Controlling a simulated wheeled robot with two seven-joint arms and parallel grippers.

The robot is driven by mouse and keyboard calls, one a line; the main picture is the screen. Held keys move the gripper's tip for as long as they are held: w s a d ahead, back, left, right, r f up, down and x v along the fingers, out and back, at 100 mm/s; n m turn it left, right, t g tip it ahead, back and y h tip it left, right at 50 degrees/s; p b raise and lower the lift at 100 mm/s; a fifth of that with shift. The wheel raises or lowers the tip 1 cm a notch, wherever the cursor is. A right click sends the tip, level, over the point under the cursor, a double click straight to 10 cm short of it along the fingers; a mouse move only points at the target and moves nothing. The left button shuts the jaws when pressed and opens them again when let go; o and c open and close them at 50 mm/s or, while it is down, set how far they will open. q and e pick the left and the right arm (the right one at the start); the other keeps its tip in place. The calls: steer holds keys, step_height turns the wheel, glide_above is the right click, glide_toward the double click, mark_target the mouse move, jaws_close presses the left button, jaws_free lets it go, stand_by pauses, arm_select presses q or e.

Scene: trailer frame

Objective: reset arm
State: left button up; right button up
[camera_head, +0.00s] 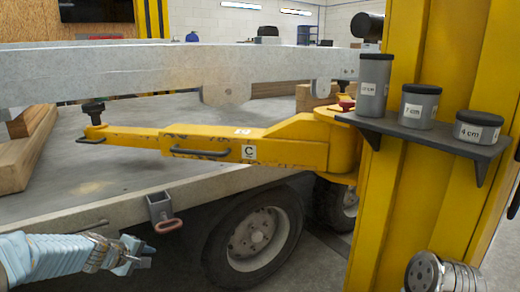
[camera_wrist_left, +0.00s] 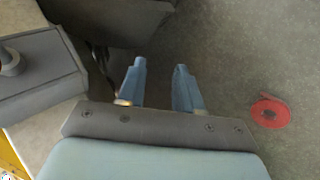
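My left gripper (camera_head: 140,257) is at the lower left in the head view, in front of the trailer's side and left of the wheel. In the left wrist view its two blue fingers (camera_wrist_left: 160,88) stand apart with nothing between them, so it is open and empty. My right gripper cannot be made out in the head view; only a round grey metal part shows at the lower right edge.
The trailer frame (camera_head: 100,202) and a wheel (camera_head: 252,238) lie just beyond my left gripper. A yellow lift arm (camera_head: 180,144) reaches over the bed. A yellow post (camera_head: 403,200) bears a shelf (camera_head: 432,135) with labelled canisters. A red coil (camera_wrist_left: 270,112) lies on the floor.

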arm_select(q)
steer(key=s+d+f+m+g, duration=0.1)
steer(key=s+d+f+g, duration=0.15)
steer(key=f, duration=0.45)
steer(key=s+d+f+m+g, duration=0.1)
steer(key=s+d+f+m, duration=0.1)
steer(key=s+d+f, duration=0.3)
steer(key=s+d+f+m+g+p, duration=0.1)
steer(key=s+d+f+m, duration=0.1)
steer(key=s+d+f, duration=0.2)
steer(key=s+d+f+m+g+h+p, duration=0.1)
steer(key=s+d+f, duration=0.4)
steer(key=s, duration=0.6)
steer(key=s+d+f+m+g+p, duration=0.1)
steer(key=s+d+f+m+g, duration=0.1)
steer(key=s+d+f+m, duration=0.3)
steer(key=s, duration=0.3)
steer(key=shift+d+f+h, duration=0.2)
steer(key=shift+f+h, duration=0.1)
steer(key=shift+a+g, duration=0.1)
steer(key=shift+g, duration=0.15)
